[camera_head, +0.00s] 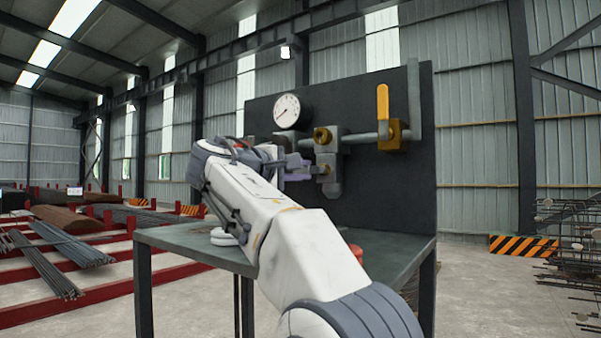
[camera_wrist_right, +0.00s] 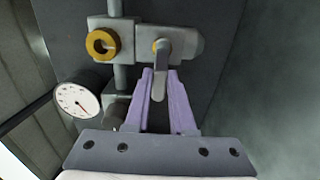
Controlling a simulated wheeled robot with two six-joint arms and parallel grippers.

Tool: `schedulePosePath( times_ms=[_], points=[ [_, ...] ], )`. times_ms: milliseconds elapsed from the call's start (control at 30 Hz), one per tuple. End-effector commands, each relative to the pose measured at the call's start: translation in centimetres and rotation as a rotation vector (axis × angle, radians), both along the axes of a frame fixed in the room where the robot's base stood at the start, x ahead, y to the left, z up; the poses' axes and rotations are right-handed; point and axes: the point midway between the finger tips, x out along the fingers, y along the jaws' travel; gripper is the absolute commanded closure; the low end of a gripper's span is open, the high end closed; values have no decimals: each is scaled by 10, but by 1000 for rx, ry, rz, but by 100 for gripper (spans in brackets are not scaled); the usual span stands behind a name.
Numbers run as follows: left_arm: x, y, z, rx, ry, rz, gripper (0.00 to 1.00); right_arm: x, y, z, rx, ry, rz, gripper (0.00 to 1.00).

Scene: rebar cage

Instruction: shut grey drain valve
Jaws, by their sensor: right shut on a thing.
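The grey drain valve sits low on the pipework of a dark upright panel; its body (camera_wrist_right: 188,44) and grey lever (camera_wrist_right: 159,82) show in the right wrist view. In the head view the valve area (camera_head: 329,180) is partly behind my right gripper. My right gripper (camera_head: 306,170) has purple fingers and reaches the valve from the left. In the right wrist view its fingertips (camera_wrist_right: 160,72) are closed on the two sides of the grey lever. My left gripper is in neither view.
A yellow lever (camera_head: 382,110) stands upright at the panel's upper right. A brass ring fitting (camera_head: 322,135) and a round gauge (camera_head: 287,111) are close to the grey valve. The dark panel (camera_head: 390,200) stands on a steel table (camera_head: 175,238), with a red object (camera_head: 356,251) in front.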

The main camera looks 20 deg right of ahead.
Motion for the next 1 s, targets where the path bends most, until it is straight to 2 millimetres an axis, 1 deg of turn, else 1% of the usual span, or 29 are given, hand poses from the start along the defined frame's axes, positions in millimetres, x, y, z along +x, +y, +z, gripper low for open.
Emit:
schedulePosePath(
  times_ms=[467,500,533,567,867,1000],
  points=[
    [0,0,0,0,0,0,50,-1,0,0,12,-10,-3,100],
    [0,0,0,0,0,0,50,-1,0,0,12,-10,-3,66],
    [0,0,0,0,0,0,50,-1,0,0,12,-10,-3,55],
    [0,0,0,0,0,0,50,-1,0,0,12,-10,-2,48],
    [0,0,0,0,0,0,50,-1,1,0,10,-9,-1,48],
    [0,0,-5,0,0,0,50,-7,10,-2,9,-10,1,48]
  ],
)
